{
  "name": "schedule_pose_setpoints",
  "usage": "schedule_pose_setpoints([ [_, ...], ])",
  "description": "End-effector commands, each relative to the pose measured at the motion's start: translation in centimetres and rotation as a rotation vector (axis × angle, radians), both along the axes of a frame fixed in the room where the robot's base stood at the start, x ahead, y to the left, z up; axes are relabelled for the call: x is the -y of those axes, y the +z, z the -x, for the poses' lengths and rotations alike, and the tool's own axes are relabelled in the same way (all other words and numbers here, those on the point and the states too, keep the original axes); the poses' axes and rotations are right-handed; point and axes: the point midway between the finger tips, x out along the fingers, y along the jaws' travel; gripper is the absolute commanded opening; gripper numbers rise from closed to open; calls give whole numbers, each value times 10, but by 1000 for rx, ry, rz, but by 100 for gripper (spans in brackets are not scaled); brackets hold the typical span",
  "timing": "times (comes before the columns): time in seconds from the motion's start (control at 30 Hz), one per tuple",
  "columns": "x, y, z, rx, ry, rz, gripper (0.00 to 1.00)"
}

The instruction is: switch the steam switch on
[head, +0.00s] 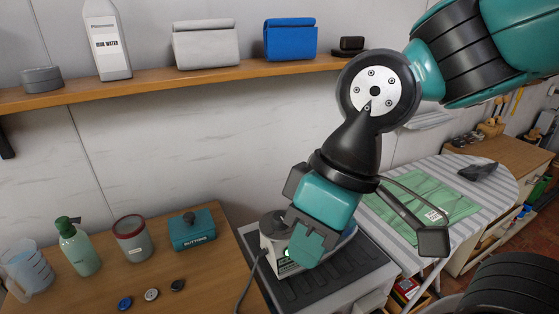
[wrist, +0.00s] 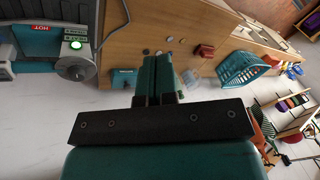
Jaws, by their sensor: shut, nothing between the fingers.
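The steam station (head: 268,246) is a pale unit with a dark round knob, standing beyond the wooden table's right end. A green light (head: 287,253) glows on its front. In the wrist view, its panel (wrist: 76,32) at upper left shows a red HOT label (wrist: 41,27), the lit green spot (wrist: 76,45) and a grey round dial (wrist: 75,68). I cannot tell which part is the steam switch or how it is set. My gripper (head: 306,250) is in front of the station, hiding part of it. Its teal fingers (wrist: 158,75) are shut and empty, to the right of the panel.
The wooden table (head: 195,275) holds a BUTTONS box (head: 193,230), a jar (head: 132,240), a green bottle (head: 77,247), a jug (head: 27,268) and loose buttons. A dark cable (head: 250,280) hangs beside the station. A striped ironing board (head: 470,190) stands at right. A shelf (head: 150,82) runs along the wall.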

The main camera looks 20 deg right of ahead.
Motion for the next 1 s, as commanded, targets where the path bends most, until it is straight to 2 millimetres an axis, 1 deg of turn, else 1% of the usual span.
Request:
schedule_pose_setpoints([
  [0.07,1,1,-4,5,8,5,0],
  [0.13,4,3,-13,16,29,17,0],
  [0.17,6,4,-20,25,45,26,0],
  [0.27,19,8,-50,59,127,69,0],
  [0.37,42,11,-89,94,246,127,0],
  [0.4,53,11,-105,104,300,152,0],
  [0.47,71,11,-129,115,382,186,0],
  [0.5,84,10,-143,118,438,207,0],
  [0.57,104,7,-164,119,522,234,0],
  [0.6,118,5,-176,117,577,249,0],
  [0.7,151,-1,-202,105,709,273,0],
  [0.8,181,-8,-220,89,820,282,0],
  [0.9,203,-15,-231,77,904,282,0],
  [1.0,217,-19,-237,69,958,279,0],
])
